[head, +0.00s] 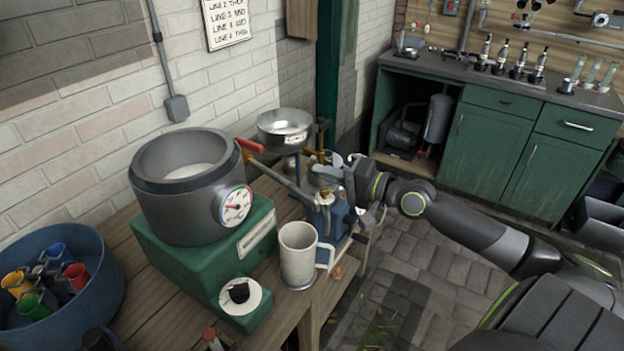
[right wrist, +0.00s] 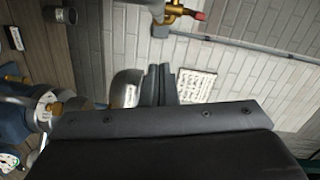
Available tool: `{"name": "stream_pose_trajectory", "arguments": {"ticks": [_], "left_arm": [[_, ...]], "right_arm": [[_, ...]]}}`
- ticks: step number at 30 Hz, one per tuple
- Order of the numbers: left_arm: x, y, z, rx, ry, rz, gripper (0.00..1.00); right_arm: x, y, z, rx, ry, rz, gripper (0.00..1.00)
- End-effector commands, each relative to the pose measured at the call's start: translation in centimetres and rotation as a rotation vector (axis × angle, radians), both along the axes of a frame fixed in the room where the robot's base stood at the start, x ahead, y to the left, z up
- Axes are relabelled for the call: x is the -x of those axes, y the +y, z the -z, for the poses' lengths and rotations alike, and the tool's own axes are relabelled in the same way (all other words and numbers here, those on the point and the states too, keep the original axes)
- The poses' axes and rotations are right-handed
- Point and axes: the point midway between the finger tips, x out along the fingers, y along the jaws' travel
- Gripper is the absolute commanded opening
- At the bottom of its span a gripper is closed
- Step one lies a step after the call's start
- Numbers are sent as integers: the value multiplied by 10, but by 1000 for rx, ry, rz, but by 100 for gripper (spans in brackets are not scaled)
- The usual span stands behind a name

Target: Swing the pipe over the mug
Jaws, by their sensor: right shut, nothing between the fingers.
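A pale grey mug (head: 297,252) stands upright on a round coaster at the bench's front edge. Behind it is a blue machine (head: 325,215). A slanting grey bar with a red end (head: 252,146) runs down to this machine; I cannot tell surely whether it is the pipe. My right gripper (head: 347,178) is beside and above the machine, behind and right of the mug, partly hiding the metal parts there. In the right wrist view its fingers (right wrist: 159,82) are together and empty. My left gripper is not in view.
A grey pot with a gauge (head: 180,215) sits on a green base (head: 215,265) left of the mug. A steel bowl (head: 285,130) stands behind the machine. A blue tub (head: 100,290) of coloured cups is at far left. Open floor (head: 410,265) lies right of the bench.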

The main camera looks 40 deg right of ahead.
Motion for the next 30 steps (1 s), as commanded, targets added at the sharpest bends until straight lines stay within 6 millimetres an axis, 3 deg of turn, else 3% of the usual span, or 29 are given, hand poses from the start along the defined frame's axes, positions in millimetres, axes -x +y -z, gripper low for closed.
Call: {"name": "stream_pose_trajectory", "arguments": {"ticks": [12, 30], "left_arm": [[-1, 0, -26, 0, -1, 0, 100], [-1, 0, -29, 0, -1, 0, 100]], "right_arm": [[5, 33, 6, -4, 0, 0, 0], [7, 40, 9, -1, 0, 0, 0]]}}
